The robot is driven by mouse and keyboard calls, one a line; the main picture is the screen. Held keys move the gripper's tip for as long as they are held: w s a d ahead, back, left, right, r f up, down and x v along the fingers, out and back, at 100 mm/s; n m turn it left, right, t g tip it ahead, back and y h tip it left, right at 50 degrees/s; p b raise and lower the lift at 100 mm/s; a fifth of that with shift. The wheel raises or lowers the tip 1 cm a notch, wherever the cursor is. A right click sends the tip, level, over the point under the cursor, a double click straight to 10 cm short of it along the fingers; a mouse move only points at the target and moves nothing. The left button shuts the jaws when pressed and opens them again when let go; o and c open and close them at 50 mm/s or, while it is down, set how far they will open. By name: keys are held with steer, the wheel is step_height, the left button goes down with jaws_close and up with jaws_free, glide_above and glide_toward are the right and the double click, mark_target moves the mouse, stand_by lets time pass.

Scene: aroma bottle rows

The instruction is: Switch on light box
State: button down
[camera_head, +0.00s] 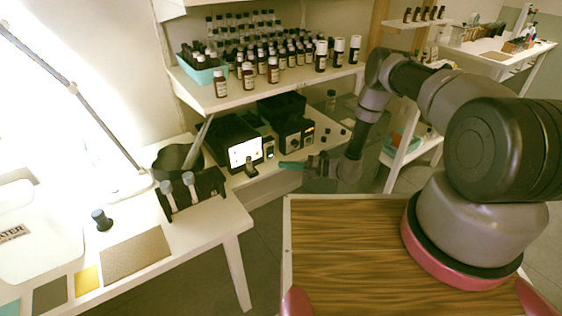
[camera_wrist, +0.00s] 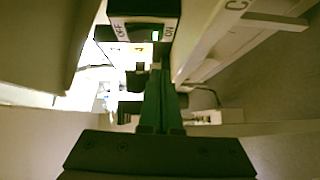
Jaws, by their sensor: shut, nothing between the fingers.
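A black box with a brightly lit white front panel (camera_head: 245,152) stands on the lower shelf in the head view. Beside its right edge is a small dark switch unit (camera_head: 269,149) with a green spot. My gripper (camera_head: 283,165) has green fingers and points left, just in front of and below the switch unit. In the wrist view my gripper (camera_wrist: 156,68) is shut and empty, its tips close to the switch box; contact cannot be told.
A second black device with knobs (camera_head: 294,143) stands right of the lit box. A small dark bottle (camera_head: 251,168) stands in front of the panel. The shelf above (camera_head: 215,98) holds many bottles. A white table (camera_head: 205,225) with a black rack is at left.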

steer(key=s+d+f, duration=0.1)
steer(key=d, duration=0.8)
steer(key=shift+s+d, duration=0.15)
steer(key=s+d+r+n+g+h, duration=0.1)
steer(key=d+r+n+g+h, duration=0.15)
steer(key=r+n, duration=1.2)
steer(key=d+r+n+g+h, duration=0.1)
steer(key=r+n+g+h, duration=0.3)
steer(key=r, duration=1.9)
steer(key=s+d+r+n+t+h, duration=0.4)
steer(key=s+r+n, duration=0.4)
steer(key=s+r, duration=0.3)
steer(key=s+d+r+n+t+h, duration=0.4)
steer(key=s+d+r+n+t, duration=0.2)
steer(key=s+r, duration=0.5)
steer(key=shift+s+d+r+n+t+h, duration=0.35)
steer(key=shift+s+n, duration=0.35)
steer(key=shift+n, duration=0.45)
